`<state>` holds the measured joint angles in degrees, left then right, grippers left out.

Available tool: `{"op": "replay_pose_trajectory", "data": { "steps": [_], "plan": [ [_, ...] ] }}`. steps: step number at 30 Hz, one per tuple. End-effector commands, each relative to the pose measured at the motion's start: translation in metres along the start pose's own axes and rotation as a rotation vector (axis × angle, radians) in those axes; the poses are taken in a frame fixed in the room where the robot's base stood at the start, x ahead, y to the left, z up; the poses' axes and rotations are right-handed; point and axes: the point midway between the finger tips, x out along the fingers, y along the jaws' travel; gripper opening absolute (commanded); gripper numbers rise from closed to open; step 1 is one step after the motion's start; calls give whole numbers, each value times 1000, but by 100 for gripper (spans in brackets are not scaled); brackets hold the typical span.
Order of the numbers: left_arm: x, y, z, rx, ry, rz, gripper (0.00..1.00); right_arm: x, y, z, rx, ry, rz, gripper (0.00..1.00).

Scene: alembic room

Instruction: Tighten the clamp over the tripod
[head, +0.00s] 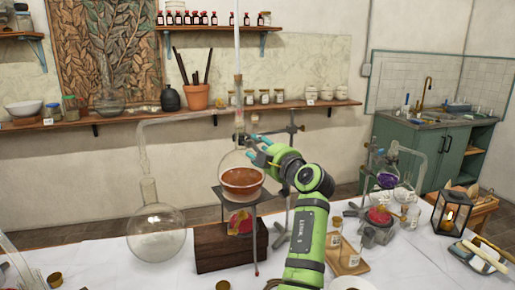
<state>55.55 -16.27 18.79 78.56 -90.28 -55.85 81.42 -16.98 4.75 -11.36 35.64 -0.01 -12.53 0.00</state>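The dark metal tripod (254,240) stands at the middle of the table and bears a reddish-brown bowl (242,182). A round glass flask (231,161) sits in the bowl, with its neck and a tall glass tube rising above. The small dark clamp (239,139) is at the flask's neck above the tripod; its jaws are too small to read as tight or loose. My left gripper (254,147), with teal fingertips, is just right of the clamp. Its fingers look spread apart, and I cannot tell whether they touch the clamp. My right gripper is not in view.
A stand rod (291,130) rises behind my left gripper. A large glass flask (157,233) stands to the left. Glassware with purple contents (386,180), a wooden tray (348,260) and a lantern (450,213) are to the right.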

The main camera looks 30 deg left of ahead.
Motion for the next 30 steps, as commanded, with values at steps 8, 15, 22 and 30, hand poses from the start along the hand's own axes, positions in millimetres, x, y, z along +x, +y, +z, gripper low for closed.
{"op": "replay_pose_trajectory", "data": {
  "steps": [8,15,22,30],
  "plan": [
    [0,0,0,0,0,1,0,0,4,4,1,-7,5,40],
    [0,0,-1,15,1,2,0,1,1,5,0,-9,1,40],
    [1,0,0,105,2,3,0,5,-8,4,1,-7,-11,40],
    [1,1,0,326,6,3,0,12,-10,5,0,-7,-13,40]
  ]
}}
